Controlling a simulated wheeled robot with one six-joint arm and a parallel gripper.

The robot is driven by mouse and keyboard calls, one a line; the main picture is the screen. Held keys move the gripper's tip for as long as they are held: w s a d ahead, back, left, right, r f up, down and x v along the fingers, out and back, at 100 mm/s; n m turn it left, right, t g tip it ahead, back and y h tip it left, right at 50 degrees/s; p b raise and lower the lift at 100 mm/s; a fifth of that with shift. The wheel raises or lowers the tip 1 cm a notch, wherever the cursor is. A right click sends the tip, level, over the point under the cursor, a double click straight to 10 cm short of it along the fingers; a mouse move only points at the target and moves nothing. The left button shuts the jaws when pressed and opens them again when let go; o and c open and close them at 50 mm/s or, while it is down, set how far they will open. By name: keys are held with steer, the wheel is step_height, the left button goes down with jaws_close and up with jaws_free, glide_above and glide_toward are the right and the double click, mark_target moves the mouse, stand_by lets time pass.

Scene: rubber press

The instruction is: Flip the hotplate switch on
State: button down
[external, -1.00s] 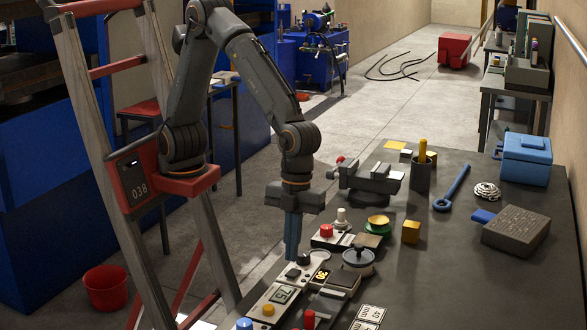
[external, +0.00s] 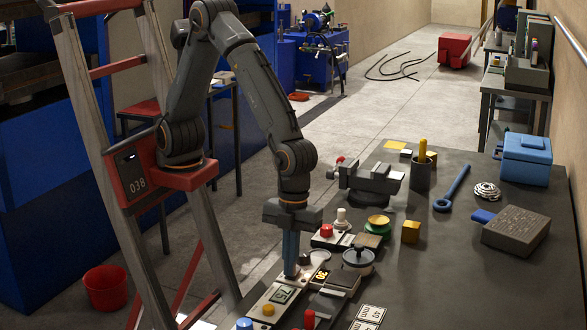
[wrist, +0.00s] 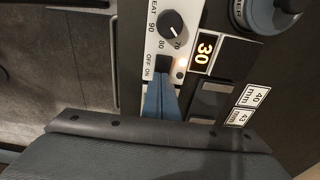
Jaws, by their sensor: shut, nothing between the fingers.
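The hotplate switch (wrist: 163,63) is a small black rocker on a pale panel (wrist: 150,43), marked OFF and ON, in the wrist view. A small lamp (wrist: 180,63) beside it glows. My gripper (wrist: 161,80) is shut and empty, its blue fingertips at the switch's lower edge and partly over it. I cannot tell whether they press it or which way the rocker is tilted. In the external view my gripper (external: 291,273) points straight down with its tips at the panel, hiding the switch.
A black heat knob (wrist: 170,24) sits above the switch. An orange display (wrist: 205,51) reading 30 is to its right.

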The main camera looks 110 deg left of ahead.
steer(key=shift+a, duration=0.25)
steer(key=shift+a+r, duration=0.15)
steer(key=shift+a, duration=0.5)
steer(key=shift+r+p, duration=0.55)
steer(key=shift+p, duration=0.1)
step_height(320, 180, up, 13)
steer(key=a, duration=0.2)
steer(key=shift+f+b, duration=0.15)
steer(key=shift+b, duration=0.25)
steer(key=shift+a, duration=0.1)
